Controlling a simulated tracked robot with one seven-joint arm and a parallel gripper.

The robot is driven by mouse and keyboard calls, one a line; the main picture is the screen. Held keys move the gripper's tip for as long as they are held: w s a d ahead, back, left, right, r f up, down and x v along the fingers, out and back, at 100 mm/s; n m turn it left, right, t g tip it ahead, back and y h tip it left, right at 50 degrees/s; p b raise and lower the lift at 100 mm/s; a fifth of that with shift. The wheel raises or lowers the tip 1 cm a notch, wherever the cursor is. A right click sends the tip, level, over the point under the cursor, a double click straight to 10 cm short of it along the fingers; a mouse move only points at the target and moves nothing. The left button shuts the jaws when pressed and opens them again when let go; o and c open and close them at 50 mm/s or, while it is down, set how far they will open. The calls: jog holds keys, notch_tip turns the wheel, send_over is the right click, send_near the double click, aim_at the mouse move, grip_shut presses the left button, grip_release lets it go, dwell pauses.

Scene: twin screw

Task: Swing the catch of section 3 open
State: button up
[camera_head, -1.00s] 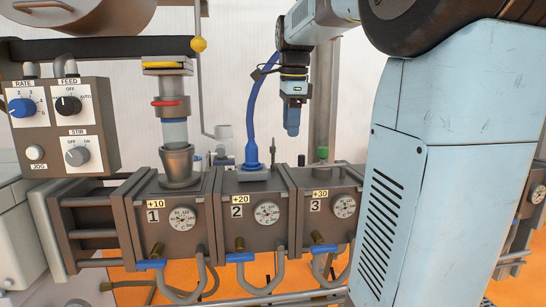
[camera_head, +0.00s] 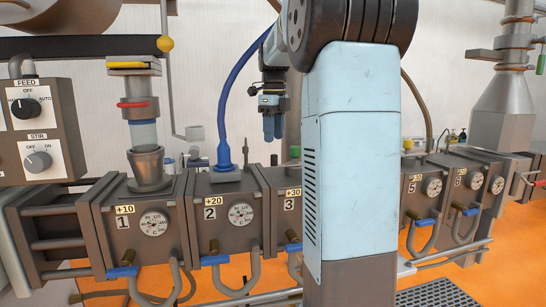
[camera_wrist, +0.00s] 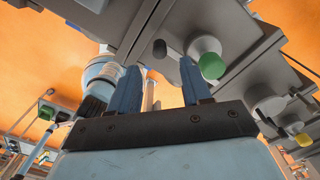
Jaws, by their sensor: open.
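Section 3 (camera_head: 281,208) is a grey box marked 3 and +30, its right part hidden behind my arm in the head view. On its top stand a short dark peg (camera_head: 273,160), possibly the catch, and a green-capped stub (camera_head: 295,152). My gripper (camera_head: 273,138) is open and empty, pointing down above section 3, apart from its top. In the wrist view my gripper (camera_wrist: 158,68) shows two blue fingers, with a dark peg (camera_wrist: 160,47) in the gap between them and a green cap (camera_wrist: 212,65) beside the right finger. I cannot tell for sure which part is the catch.
Section 2 (camera_head: 213,214) stands left of section 3, with a blue hose (camera_head: 222,125) rising from its top near my gripper. A hopper feed (camera_head: 148,165) stands on section 1. Sections 5 (camera_head: 412,210) and 6 (camera_head: 459,200) lie right of my arm.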

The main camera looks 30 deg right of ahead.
aim_at(274, 155)
notch_tip(274, 155, down, 8)
jog(key=shift+r, duration=0.25)
jog(key=shift+c, duration=0.3)
grip_shut()
dwell(0.4)
